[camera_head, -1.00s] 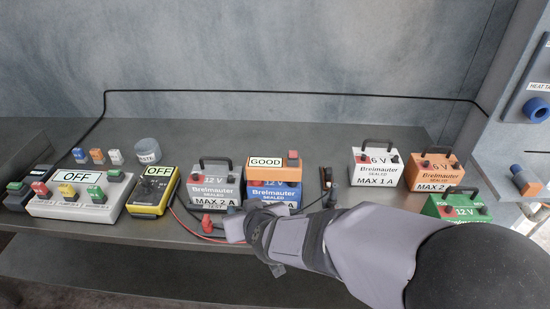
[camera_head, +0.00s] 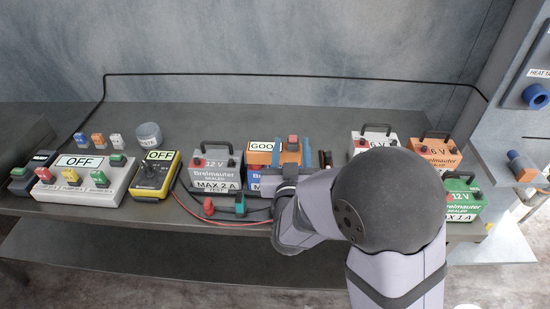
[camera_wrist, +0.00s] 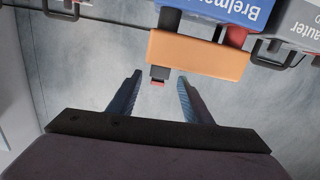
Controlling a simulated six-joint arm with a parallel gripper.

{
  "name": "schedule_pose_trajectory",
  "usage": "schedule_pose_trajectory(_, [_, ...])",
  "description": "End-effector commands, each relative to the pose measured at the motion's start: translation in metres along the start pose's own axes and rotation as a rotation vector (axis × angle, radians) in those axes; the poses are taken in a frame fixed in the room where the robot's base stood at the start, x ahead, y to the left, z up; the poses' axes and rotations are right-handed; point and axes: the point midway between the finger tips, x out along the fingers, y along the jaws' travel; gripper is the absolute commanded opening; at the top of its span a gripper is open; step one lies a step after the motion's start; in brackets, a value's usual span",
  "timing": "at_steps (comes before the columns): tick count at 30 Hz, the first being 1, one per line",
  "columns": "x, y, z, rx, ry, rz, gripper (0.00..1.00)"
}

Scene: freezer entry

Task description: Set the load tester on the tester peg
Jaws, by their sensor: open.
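The load tester is an orange box (camera_head: 262,158) with a GOOD display and a red button on top. It sits on the blue battery (camera_head: 254,181). In the wrist view the orange tester (camera_wrist: 198,56) is just beyond my fingertips, and a small dark and red part of it shows between them. My gripper (camera_head: 318,160) is open and empty at the tester's right; its two blue fingers (camera_wrist: 158,84) are spread apart.
A grey battery (camera_head: 214,168) stands left of the blue one, with red and teal clips (camera_head: 225,206) before it. A yellow meter (camera_head: 154,177) and a switch box reading OFF (camera_head: 85,182) stand further left. White, orange (camera_head: 436,160) and green batteries are at right.

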Motion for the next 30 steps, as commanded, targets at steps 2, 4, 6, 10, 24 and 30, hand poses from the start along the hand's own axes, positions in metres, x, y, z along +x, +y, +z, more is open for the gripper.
schedule_pose_trajectory(2, [-0.002,0.001,0.007,0.026,0.020,0.000,0.45])
schedule_pose_trajectory(4, [-0.003,0.001,0.008,0.043,0.034,0.000,0.45])
schedule_pose_trajectory(6, [-0.004,0.001,0.008,0.055,0.043,-0.001,0.45])
schedule_pose_trajectory(10, [-0.004,0.001,0.008,0.061,0.049,-0.001,0.45])
schedule_pose_trajectory(24, [0.018,0.001,0.006,0.060,0.048,-0.001,0.45])
schedule_pose_trajectory(30, [0.033,0.003,0.002,0.059,0.046,0.002,0.45])
